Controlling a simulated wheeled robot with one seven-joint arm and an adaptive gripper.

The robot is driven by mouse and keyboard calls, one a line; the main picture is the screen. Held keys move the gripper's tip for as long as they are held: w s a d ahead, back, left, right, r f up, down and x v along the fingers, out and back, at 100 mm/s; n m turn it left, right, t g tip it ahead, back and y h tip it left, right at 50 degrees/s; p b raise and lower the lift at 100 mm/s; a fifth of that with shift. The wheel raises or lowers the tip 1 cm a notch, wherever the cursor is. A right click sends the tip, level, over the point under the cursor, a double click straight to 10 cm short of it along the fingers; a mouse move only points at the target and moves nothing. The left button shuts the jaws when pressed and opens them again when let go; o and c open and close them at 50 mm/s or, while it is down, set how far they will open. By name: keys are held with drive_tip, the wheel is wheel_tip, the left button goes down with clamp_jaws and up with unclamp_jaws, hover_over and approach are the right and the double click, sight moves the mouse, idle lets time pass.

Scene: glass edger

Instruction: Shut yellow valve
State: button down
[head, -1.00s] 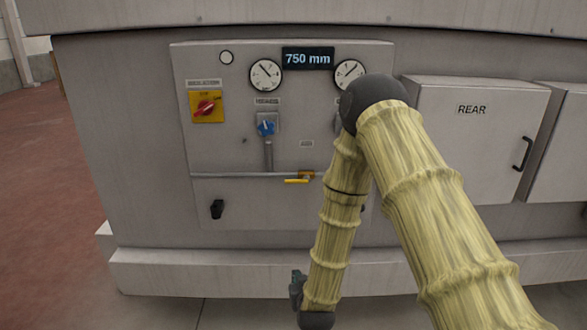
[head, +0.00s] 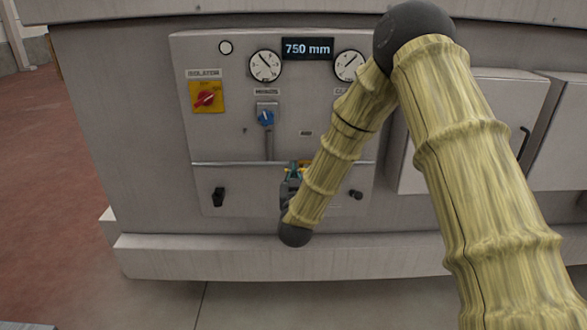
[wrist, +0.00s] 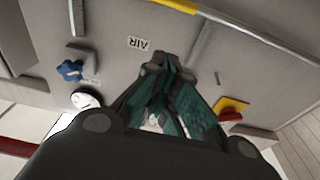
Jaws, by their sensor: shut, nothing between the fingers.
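The yellow valve (head: 306,164) sits on the horizontal pipe low on the grey panel. My gripper and forearm cover most of it in the head view. Its yellow handle (wrist: 176,5) shows at the top edge of the wrist view, lying along the pipe line. My gripper (head: 294,168) is in front of the valve, with its fingers pointing up. In the wrist view my gripper (wrist: 163,58) has its fingers together and nothing between them. The handle lies just beyond the fingertips there. I cannot tell whether they touch.
The pipe (head: 230,163) runs across the panel. Above are a blue knob (head: 265,117) and a red-and-yellow isolator switch (head: 206,98). Black knobs sit at lower left (head: 218,197) and lower right (head: 355,195). A ledge (head: 200,258) juts out below.

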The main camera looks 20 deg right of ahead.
drive_tip(key=p+x, duration=0.5)
drive_tip(key=x, duration=0.4)
drive_tip(key=shift+s+f+p, duration=0.1)
drive_tip(key=shift+f+p, duration=0.8)
drive_tip(key=shift+f, duration=1)
